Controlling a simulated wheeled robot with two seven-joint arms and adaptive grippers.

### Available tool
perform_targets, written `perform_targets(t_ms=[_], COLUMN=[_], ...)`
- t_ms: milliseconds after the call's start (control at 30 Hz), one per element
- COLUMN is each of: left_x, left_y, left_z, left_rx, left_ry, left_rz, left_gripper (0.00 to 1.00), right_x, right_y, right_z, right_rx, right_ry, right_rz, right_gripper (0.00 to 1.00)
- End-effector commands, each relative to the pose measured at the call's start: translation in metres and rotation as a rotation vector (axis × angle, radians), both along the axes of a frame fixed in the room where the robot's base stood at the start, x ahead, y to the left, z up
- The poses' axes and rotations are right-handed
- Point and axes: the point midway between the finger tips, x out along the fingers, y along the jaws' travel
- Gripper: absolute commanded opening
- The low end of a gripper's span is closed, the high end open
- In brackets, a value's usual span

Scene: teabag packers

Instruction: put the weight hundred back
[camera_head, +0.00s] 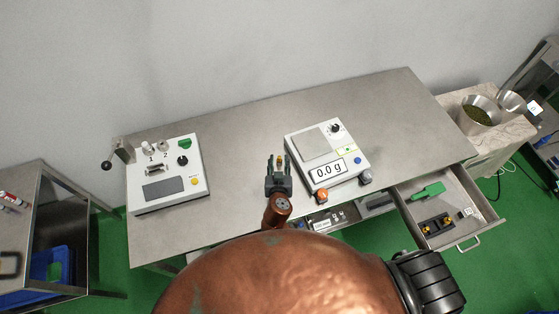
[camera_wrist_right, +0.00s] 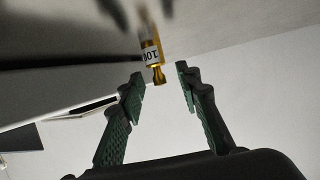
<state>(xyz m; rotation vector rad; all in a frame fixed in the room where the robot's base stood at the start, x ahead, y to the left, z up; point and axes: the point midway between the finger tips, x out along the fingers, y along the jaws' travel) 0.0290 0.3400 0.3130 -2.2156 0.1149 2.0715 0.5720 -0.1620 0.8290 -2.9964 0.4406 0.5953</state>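A small brass weight (camera_wrist_right: 152,52) with a white label reading 100 shows in the right wrist view, upside down there. It appears to stand on the steel table (camera_head: 230,150), with a reflection beside it. In the head view a brass spot (camera_head: 279,160) shows between my right fingertips. My right gripper (camera_wrist_right: 161,76) is open; its green-grey fingers are apart, with the weight's knob near the gap between the tips. Contact is not visible. An open drawer (camera_head: 478,195) at the right holds a black block (camera_head: 436,225) with brass weights in it. My left gripper is not in view.
A scale (camera_head: 328,155) reading 0.0 g stands right of my right gripper. A white machine (camera_head: 168,180) stands on the left of the table. A green tool (camera_head: 428,191) lies in the drawer. The table's middle is clear. Metal bowls (camera_head: 478,112) stand on the right counter.

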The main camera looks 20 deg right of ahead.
Motion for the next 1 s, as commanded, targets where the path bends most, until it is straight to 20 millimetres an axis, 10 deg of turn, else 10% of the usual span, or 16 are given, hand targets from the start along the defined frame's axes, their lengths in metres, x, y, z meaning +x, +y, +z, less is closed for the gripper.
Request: perform_targets(t_ms=[433,1000], left_x=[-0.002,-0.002], left_y=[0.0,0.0], left_z=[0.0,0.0], left_rx=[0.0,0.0], left_ry=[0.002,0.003], left_rz=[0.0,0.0], left_gripper=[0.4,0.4], right_x=[0.019,0.019], right_y=[-0.008,-0.008], right_z=[-0.009,-0.009], right_rx=[0.002,0.002], right_ry=[0.0,0.0], right_rz=[-0.004,-0.004], right_gripper=[0.31,0.0])
